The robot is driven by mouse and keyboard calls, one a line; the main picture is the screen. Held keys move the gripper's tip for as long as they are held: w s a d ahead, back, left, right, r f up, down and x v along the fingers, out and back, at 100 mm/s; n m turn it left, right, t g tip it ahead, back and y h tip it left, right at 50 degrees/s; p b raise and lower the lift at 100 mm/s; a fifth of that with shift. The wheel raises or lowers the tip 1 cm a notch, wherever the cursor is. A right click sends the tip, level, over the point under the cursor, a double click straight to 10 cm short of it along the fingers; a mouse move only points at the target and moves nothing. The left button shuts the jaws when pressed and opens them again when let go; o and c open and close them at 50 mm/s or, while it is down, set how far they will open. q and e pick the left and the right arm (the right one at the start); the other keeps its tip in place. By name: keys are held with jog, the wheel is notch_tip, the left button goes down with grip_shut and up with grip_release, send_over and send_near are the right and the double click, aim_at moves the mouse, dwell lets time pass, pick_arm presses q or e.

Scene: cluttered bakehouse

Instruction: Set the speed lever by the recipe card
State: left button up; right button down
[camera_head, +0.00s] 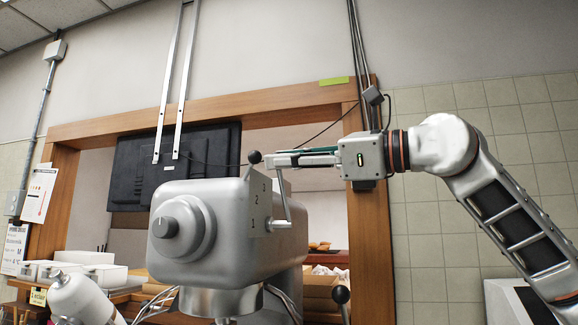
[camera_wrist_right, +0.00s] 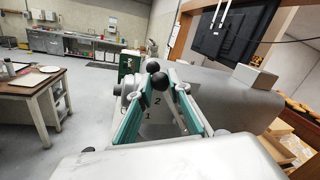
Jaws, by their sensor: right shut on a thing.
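The grey mixer (camera_head: 222,232) fills the middle of the head view, with a round dial on its front. On its right side is a plate (camera_head: 258,208) marked 1, 2 and 3 from bottom to top. The speed lever (camera_head: 283,208) rises along it to a black ball (camera_head: 254,157) near the 3. My right gripper (camera_head: 277,160) reaches in from the right and is shut on the lever at its upper end. In the wrist view, teal fingers close around a black ball (camera_wrist_right: 159,82); 1 and 2 show below, 3 is hidden. My left gripper is out of view.
White bins (camera_head: 62,270) stand below. A dark screen (camera_head: 172,166) hangs behind the mixer. A wooden frame post (camera_head: 370,245) stands right of it.

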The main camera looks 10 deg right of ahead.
jog(key=shift+s+a+f+n+y+b, duration=0.15)
jog(key=shift+s+a+f+n+b, duration=0.1)
jog(key=shift+s+f+n+b, duration=0.45)
jog(key=shift+s+a+f+n+y+b, duration=0.2)
jog(key=shift+s+f+n+b, duration=0.25)
jog(key=shift+f+n, duration=0.3)
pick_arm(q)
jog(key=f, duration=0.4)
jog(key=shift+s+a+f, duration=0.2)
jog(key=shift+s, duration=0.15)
pick_arm(e)
jog(key=shift+s+a+f+n, duration=0.15)
jog(key=shift+s+n, duration=0.1)
jog(key=shift+n, duration=0.2)
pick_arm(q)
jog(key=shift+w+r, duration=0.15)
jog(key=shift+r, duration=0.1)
pick_arm(e)
jog(key=c, duration=2.3)
grip_release()
jog(key=o, duration=0.4)
